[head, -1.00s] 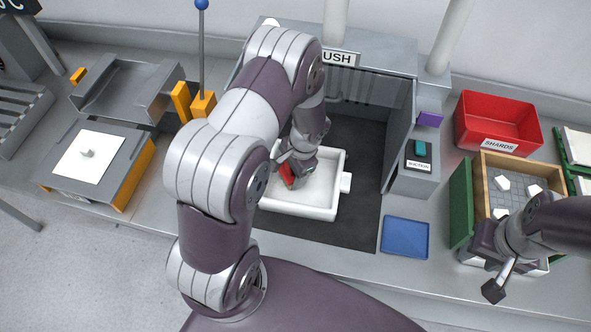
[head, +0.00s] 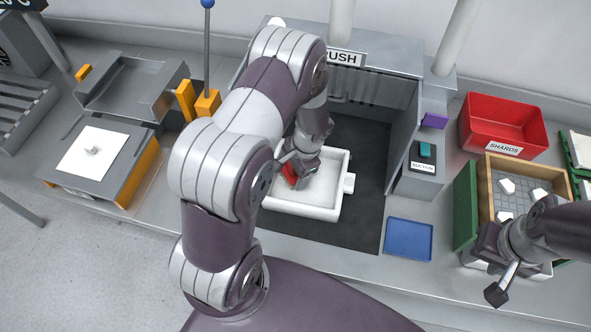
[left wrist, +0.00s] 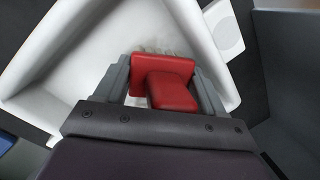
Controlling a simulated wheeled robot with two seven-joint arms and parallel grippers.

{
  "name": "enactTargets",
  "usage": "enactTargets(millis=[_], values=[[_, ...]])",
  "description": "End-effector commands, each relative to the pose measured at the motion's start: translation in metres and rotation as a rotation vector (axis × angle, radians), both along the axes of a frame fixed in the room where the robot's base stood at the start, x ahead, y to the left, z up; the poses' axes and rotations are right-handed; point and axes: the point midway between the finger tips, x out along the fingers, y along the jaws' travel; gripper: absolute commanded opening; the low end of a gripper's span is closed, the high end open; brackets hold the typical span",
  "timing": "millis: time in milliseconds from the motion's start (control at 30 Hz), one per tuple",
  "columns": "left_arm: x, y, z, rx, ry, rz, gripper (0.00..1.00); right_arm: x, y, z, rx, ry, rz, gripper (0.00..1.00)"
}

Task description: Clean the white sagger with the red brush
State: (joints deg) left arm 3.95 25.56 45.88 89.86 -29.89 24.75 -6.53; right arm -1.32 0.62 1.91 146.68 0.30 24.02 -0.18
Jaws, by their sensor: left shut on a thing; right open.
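The white sagger (head: 309,207) is an open white tray with a small lug on its right side. It rests on the dark floor of the grey booth in the head view, and its inside also shows in the left wrist view (left wrist: 60,45). My left gripper (head: 296,172) is over the inside of the sagger, shut on the red brush (left wrist: 168,80). Greyish-brown dust (left wrist: 160,48) shows on the sagger floor just beyond the brush. Whether the bristles touch the floor is hidden. My right gripper (head: 497,270) is open and empty in front of the wooden box at the right.
A blue tray (head: 407,239) lies right of the booth floor. A red shards bin (head: 503,125) and a wooden box (head: 565,183) with white pieces stand at the right. A suction switch box (head: 422,172) is beside the booth. Booth walls flank the sagger.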

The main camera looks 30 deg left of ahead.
Motion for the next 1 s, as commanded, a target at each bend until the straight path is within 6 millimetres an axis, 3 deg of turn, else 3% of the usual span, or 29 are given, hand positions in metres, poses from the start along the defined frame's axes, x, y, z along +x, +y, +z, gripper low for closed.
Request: enactTargets(millis=[233,567,833,1000], values=[[0.005,-0.019,-0.002,0.000,0.000,-0.001,0.21,0.000,0.000,-0.002,0.000,0.000,0.000,0.43],[-0.002,0.005,0.001,0.000,0.001,0.001,0.21,0.000,0.000,0.001,0.000,0.000,0.000,0.43],[-0.002,0.006,0.002,0.000,0.000,-0.001,0.21,0.000,0.000,0.002,0.000,0.000,0.000,0.43],[-0.002,0.006,0.019,-0.001,-0.001,-0.001,0.21,0.000,0.000,0.018,0.000,0.000,0.000,0.43]])
